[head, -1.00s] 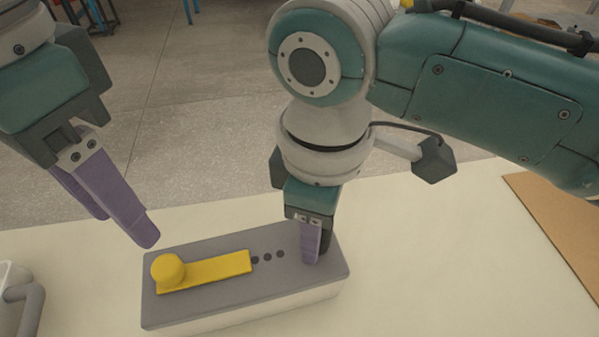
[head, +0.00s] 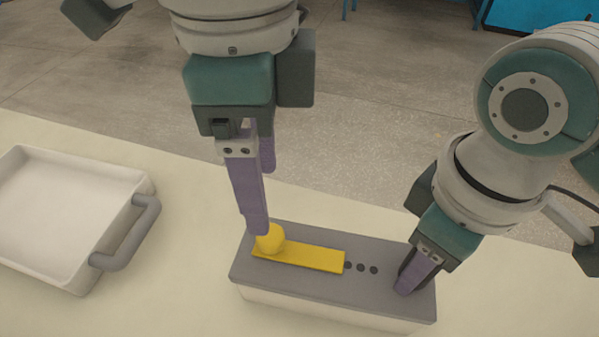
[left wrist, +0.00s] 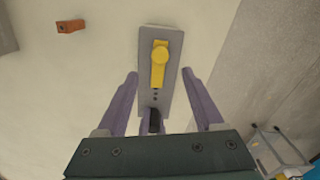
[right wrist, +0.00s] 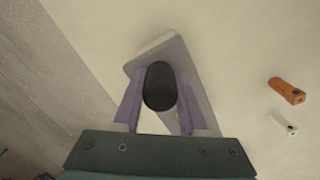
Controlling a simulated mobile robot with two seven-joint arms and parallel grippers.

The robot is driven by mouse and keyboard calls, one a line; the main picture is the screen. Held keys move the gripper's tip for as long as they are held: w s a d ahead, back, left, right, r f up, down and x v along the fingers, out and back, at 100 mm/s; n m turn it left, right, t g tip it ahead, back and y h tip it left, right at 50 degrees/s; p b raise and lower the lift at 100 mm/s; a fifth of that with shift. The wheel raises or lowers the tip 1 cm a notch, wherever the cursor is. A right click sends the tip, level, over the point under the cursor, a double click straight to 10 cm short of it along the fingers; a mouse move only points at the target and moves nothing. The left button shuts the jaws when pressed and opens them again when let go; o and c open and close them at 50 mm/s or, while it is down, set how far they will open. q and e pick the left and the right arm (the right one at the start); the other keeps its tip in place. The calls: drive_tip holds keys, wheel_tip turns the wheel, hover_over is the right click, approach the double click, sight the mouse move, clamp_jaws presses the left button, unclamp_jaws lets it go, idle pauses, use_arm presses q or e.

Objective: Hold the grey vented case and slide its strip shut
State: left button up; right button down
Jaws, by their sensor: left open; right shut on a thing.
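The grey vented case (head: 300,286) lies on the pale table, a grey top over a whitish lower part. Its yellow strip (head: 315,259) has a round yellow knob (head: 270,239) at the left end. Three dark vent holes (head: 361,268) show bare beyond the strip's right end. My right gripper (head: 410,275) is shut on the dark upright grip (right wrist: 160,87) at the case's right end. My left gripper (head: 262,195) is open and points down at the knob; one fingertip overlaps the knob in the head view, and I cannot tell if they touch. The left wrist view shows the knob (left wrist: 160,54) beyond the open fingers.
A white tray (head: 142,187) with a grey handle (head: 130,238) stands to the left on the table. An orange block (right wrist: 288,90) and a white block (right wrist: 283,122) lie apart from the case in the right wrist view. The table between tray and case is clear.

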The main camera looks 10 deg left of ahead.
sight(270, 233)
use_arm(q)
wheel_tip(270, 233, down, 10)
drive_tip(key=shift+r, duration=0.1)
clamp_jaws()
idle(0.7)
idle(0.9)
